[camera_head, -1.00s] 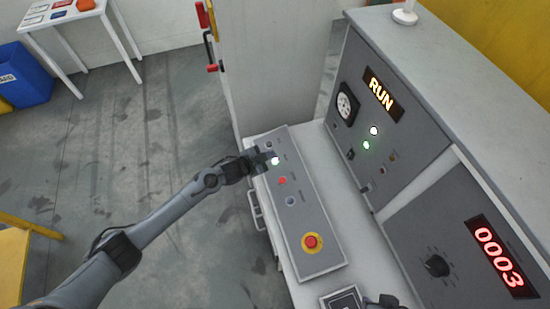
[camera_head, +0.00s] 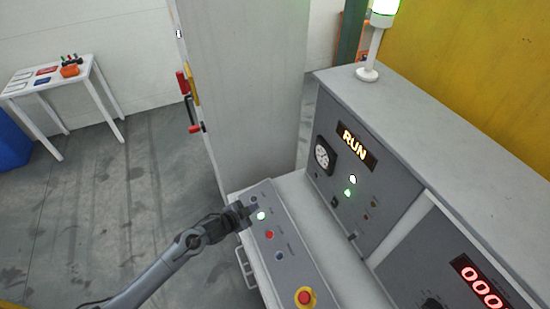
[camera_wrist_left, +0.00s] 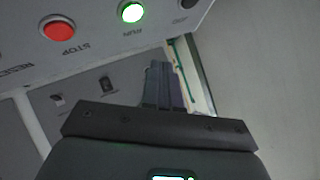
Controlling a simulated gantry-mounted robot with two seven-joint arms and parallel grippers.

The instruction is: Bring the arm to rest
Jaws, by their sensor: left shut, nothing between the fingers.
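My left gripper (camera_head: 243,213) is at the left edge of the sloped button panel (camera_head: 290,262), beside the lit green run button (camera_head: 261,216). Its fingers are together with nothing between them. In the left wrist view the closed fingers (camera_wrist_left: 165,85) point toward the panel edge, with the green RUN button (camera_wrist_left: 131,12) and red STOP button (camera_wrist_left: 58,28) beyond. I cannot tell whether the fingers touch the panel. My right gripper is not in view.
The upright console (camera_head: 375,190) shows a lit RUN sign (camera_head: 356,146) and a red counter (camera_head: 480,283). A red emergency button (camera_head: 305,297) is low on the panel. A tall grey cabinet (camera_head: 250,90) stands behind. A white table (camera_head: 90,95) is far left; floor between is clear.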

